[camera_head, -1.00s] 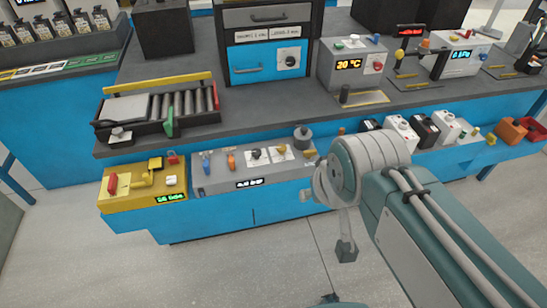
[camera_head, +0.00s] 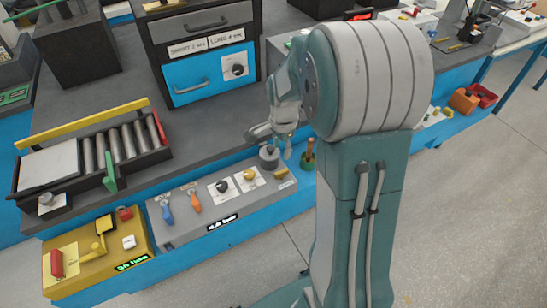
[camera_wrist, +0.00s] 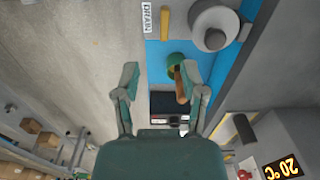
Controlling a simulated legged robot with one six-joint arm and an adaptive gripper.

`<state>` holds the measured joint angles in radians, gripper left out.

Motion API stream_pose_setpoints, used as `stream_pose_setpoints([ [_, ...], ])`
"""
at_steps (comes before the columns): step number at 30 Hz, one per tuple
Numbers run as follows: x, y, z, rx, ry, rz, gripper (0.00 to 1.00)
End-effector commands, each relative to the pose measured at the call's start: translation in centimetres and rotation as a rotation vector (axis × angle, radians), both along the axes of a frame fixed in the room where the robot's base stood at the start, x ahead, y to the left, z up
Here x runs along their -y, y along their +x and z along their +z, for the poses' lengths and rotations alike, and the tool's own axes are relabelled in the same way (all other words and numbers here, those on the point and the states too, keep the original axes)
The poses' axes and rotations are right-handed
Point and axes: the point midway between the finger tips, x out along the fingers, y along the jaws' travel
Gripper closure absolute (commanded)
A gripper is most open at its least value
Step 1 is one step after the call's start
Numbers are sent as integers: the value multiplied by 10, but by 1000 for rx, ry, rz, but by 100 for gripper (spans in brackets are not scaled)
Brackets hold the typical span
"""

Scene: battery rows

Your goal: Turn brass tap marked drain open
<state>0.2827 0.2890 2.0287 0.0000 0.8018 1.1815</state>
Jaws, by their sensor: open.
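The brass tap (camera_head: 282,174) is a short brass bar at the right end of the grey panel. In the wrist view the brass tap (camera_wrist: 164,23) lies beside a white label reading DRAIN (camera_wrist: 149,18), at the top and beyond the fingertips. My gripper (camera_wrist: 160,74) is open, with nothing held between its fingers. In the head view my gripper (camera_head: 278,136) hangs above the right end of the panel, near the tap and apart from it. My arm's large joint hides the area to the right.
A grey round weight-like knob (camera_head: 269,157) stands close to the tap. A green cup with a brown handle (camera_head: 308,156) is just right of it; the handle shows beside my right finger. The grey panel (camera_head: 190,232) also carries blue and orange levers and two knobs.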

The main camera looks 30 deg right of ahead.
Motion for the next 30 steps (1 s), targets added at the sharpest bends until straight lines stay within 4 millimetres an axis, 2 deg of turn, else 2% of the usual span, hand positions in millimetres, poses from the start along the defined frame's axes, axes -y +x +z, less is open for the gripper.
stream_pose_setpoints([
  [1,4,2,-8,-12,4,-34,46],
  [8,8,4,-25,-23,7,-76,46],
  [21,7,4,-102,-24,8,-73,46],
  [25,7,4,-116,-22,7,-73,46],
  [30,8,4,-123,-20,6,-73,46],
])
